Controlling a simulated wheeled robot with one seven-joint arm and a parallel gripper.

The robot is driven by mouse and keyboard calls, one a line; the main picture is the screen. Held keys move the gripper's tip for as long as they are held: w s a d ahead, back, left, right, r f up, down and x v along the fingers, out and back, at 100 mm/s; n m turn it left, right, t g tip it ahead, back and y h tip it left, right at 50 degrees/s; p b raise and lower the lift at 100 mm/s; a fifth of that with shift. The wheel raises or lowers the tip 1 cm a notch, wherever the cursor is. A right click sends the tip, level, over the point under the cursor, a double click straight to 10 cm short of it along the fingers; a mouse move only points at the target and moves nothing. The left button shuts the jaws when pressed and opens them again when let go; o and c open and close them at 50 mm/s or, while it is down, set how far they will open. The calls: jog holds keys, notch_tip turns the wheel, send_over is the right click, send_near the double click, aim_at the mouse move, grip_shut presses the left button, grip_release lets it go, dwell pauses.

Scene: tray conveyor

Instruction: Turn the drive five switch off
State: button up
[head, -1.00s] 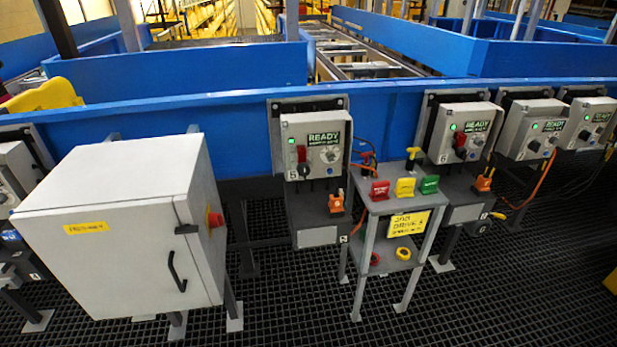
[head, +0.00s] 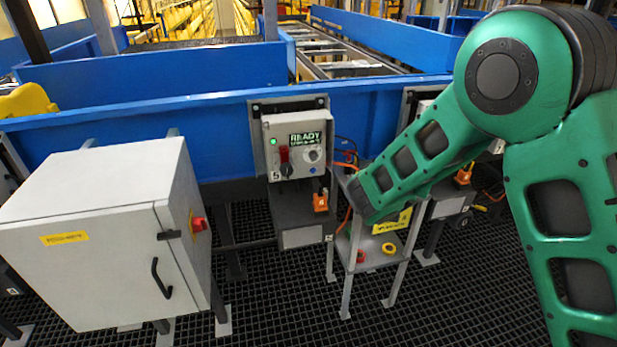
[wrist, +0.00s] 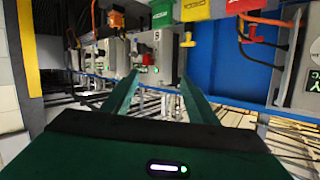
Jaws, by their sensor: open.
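The drive five box (head: 297,145) is a light grey box on the blue conveyor side in the head view, marked 5, with a lit green lamp and a READY display. Its switch (head: 286,160) is a red and black handle on the front, lower left. In the wrist view, which is upside down, only part of a READY panel (wrist: 310,92) shows at the right edge. My gripper (wrist: 158,82) is open and empty, its green fingers apart and pointing towards a box marked 6 (wrist: 145,52). In the head view my arm hides the gripper.
A small grey stand (head: 345,270) is beside the drive five box, partly behind my arm. Red (wrist: 245,5), yellow (wrist: 195,10) and green (wrist: 162,12) blocks show in the wrist view. A large grey cabinet (head: 90,235) stands left. Orange cables hang between the boxes.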

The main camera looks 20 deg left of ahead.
jog(key=s+a+f+n+t+y, duration=0.1)
jog(key=a+f+y, duration=0.1)
jog(key=a, duration=0.6)
jog(key=s+a+f+n+t+y, duration=0.1)
jog(key=s+a+f+n+y, duration=0.1)
jog(key=a, duration=0.5)
jog(key=n+y, duration=0.3)
jog(key=y, duration=0.4)
send_near(288, 174)
jog(key=shift+g, duration=0.4)
jog(key=x, duration=0.9)
jog(key=shift+w+a+r, duration=0.15)
jog(key=shift+w+r, duration=0.05)
jog(key=shift+w, duration=0.15)
jog(key=c, duration=1.1)
jog(key=shift+o, duration=0.2)
